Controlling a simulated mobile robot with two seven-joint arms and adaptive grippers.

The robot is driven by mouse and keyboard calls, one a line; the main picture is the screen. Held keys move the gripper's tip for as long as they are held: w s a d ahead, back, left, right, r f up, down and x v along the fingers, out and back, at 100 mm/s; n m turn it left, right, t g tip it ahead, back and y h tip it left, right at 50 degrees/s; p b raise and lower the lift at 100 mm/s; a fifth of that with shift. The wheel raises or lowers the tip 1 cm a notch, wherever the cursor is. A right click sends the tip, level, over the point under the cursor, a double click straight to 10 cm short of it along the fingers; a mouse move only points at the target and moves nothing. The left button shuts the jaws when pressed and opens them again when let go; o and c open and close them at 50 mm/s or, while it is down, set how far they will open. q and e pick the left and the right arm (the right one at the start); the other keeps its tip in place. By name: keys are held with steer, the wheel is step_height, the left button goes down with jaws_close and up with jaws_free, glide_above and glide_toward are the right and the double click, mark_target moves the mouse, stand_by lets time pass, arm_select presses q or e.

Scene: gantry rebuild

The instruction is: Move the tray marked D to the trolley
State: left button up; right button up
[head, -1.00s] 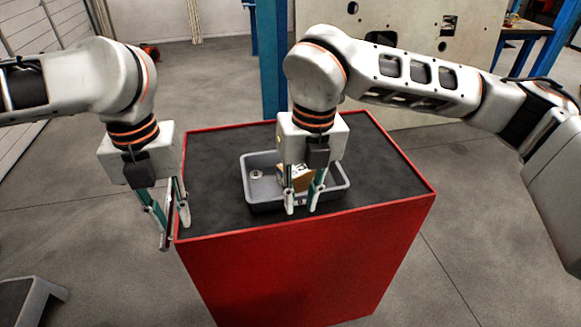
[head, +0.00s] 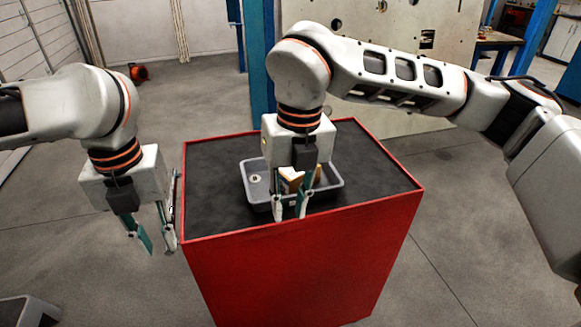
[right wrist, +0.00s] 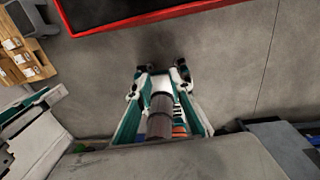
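A grey tray (head: 255,190) sits on the black top of a red cabinet (head: 300,265). It holds a brown box (head: 292,174) and a small round pale item (head: 255,179). No letter on the tray is readable. My right gripper (head: 289,212) is open and points down at the tray's near side, overlapping its front wall; I cannot tell whether it touches. It also shows in the right wrist view (right wrist: 165,70), with nothing visible between its tips. My left gripper (head: 160,246) is open and empty, left of the cabinet's near left corner. I cannot identify a trolley.
A grey object (head: 18,308) is cut off at the lower left. A blue post (head: 257,85) and a pale panel with holes (head: 400,100) stand behind the cabinet. In the right wrist view, a wooden surface with several small items (right wrist: 25,60) is at left. Floor beside the cabinet is clear.

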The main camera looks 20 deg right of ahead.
step_height(320, 180, up, 9)
steer(key=shift+d, duration=0.45)
